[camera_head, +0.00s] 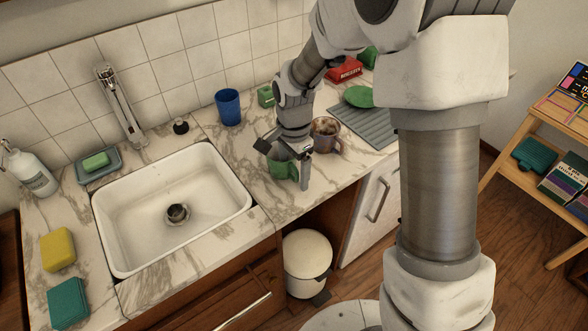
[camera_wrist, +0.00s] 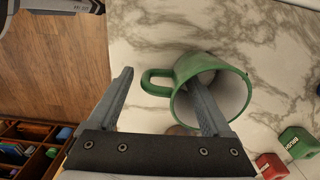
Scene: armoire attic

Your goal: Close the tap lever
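The metal tap (camera_head: 120,105) stands at the back of the white sink (camera_head: 130,232), against the tiles. Its lever cannot be told apart clearly at this size, nor whether water runs. My gripper (camera_head: 295,178) is right of the sink, low over the counter at a green mug (camera_head: 280,168), well away from the tap. In the wrist view my gripper (camera_wrist: 160,75) is open. One finger overlaps the mouth of the green mug (camera_wrist: 240,80), seemingly inside it. The other finger is outside, and the mug's handle shows between them. Contact cannot be told. The tap is outside the wrist view.
A blue cup (camera_head: 228,107), a brown mug (camera_head: 327,135) and a grey drying mat (camera_head: 365,126) are on the counter. A soap dish (camera_head: 84,177), a white bottle (camera_head: 32,172) and yellow (camera_head: 57,249) and teal (camera_head: 68,303) sponges are left of the sink. The sink basin is empty.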

